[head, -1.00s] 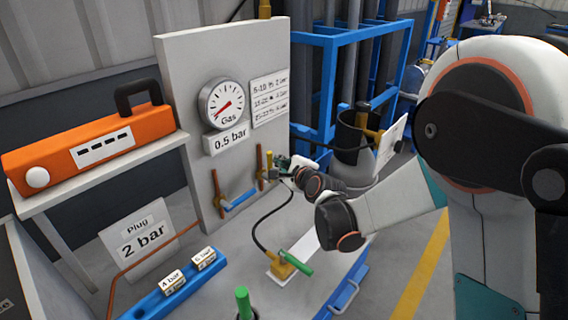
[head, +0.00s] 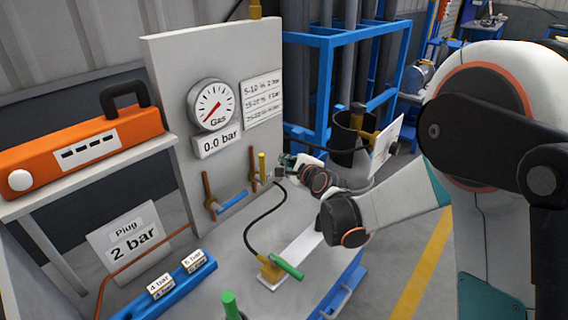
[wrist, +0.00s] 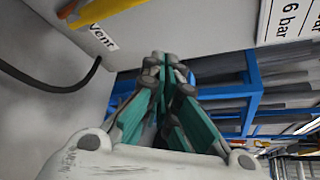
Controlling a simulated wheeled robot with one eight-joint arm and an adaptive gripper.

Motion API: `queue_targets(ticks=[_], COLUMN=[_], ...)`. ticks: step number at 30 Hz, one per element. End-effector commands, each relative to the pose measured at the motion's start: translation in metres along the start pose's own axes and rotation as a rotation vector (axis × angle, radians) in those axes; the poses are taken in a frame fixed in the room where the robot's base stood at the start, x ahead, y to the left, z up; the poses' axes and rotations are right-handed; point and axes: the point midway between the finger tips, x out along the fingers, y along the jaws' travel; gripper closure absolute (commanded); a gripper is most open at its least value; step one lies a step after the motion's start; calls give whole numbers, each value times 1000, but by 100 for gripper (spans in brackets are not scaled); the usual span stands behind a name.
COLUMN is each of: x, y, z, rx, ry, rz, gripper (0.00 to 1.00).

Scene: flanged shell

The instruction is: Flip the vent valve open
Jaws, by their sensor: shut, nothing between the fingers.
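The vent valve is on the grey panel, with a yellow lever (head: 262,167) that stands roughly upright beside a short copper pipe (head: 253,165). In the wrist view the yellow lever (wrist: 105,12) crosses the top left, above a white "Vent" label (wrist: 103,38). My gripper (head: 284,160) is just right of the lever, apart from it as far as I can see. In the wrist view my gripper's teal fingers (wrist: 163,62) are together and empty. The gas gauge (head: 212,105) has a sign (head: 218,140) reading 0.0 bar.
A blue lever (head: 233,200) sits left of the vent valve. A black hose (head: 250,228) runs down to a brass fitting with a green handle (head: 287,266). A blue rack (head: 322,90) stands behind my gripper. An orange case (head: 80,145) is at left.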

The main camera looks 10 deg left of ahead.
Motion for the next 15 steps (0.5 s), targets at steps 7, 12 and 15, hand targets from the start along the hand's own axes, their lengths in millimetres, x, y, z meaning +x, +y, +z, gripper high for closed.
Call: queue_targets(ticks=[7, 12, 15], x=[-57, -79, -86], y=[15, 23, 26], z=[-2, -5, -6], rx=[0, 1, 0], ry=[0, 0, 0], rz=[1, 1, 1], gripper=[100, 100, 100])
